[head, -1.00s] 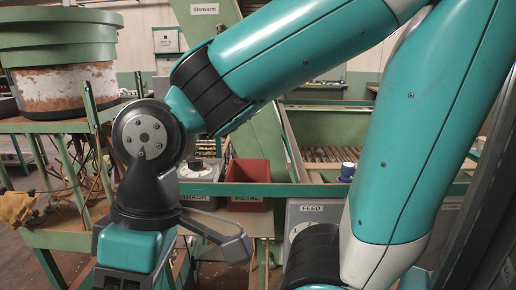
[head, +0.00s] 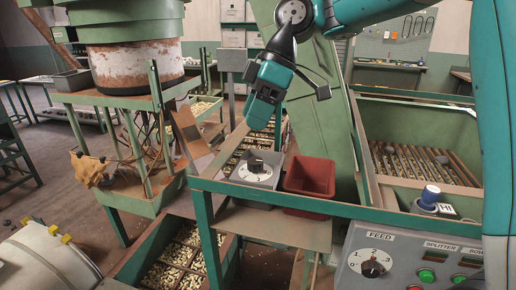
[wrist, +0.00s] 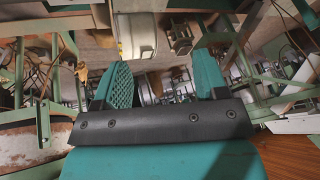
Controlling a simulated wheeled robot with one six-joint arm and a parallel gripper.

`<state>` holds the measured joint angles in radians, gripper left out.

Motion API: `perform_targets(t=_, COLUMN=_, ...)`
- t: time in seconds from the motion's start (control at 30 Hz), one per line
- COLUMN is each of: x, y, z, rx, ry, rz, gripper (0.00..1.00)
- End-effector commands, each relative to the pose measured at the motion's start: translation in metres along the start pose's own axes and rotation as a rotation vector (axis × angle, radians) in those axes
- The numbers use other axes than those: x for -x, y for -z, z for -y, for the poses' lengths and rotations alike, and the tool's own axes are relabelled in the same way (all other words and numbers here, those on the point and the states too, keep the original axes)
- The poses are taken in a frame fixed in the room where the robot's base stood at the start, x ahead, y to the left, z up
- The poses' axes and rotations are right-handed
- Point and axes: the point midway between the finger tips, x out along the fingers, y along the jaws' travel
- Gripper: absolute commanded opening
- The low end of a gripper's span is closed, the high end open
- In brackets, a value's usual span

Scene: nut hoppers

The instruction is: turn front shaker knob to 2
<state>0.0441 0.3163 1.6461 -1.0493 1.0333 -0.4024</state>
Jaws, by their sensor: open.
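In the head view, a black knob (head: 256,165) sits on a numbered dial on a small grey box at the middle of the bench; its exact setting is too small to read. Another black knob (head: 373,268) is on the grey panel marked FEED, at the lower right, with numbers around it. No readable label says which is the front shaker knob. My gripper (head: 258,122) hangs above the small grey box, apart from its knob. In the wrist view my gripper (wrist: 163,75) shows two teal fingers spread apart with nothing between them.
A red bin (head: 310,178) stands right of the small box. The panel has green buttons (head: 425,276); a blue-capped item (head: 429,196) stands above it. A green bowl feeder (head: 130,45) is at the left. Trays of nuts (head: 170,275) lie below the bench.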

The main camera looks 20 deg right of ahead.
Motion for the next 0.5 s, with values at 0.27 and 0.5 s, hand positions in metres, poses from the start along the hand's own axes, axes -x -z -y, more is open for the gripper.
perform_targets(t=0.27, x=0.048, y=-0.043, z=-0.092, rx=0.347, ry=-0.013, rz=0.059, gripper=0.67)
perform_targets(t=0.5, x=0.041, y=-0.058, z=-0.107, rx=0.418, ry=-0.015, rz=0.078, gripper=0.67)
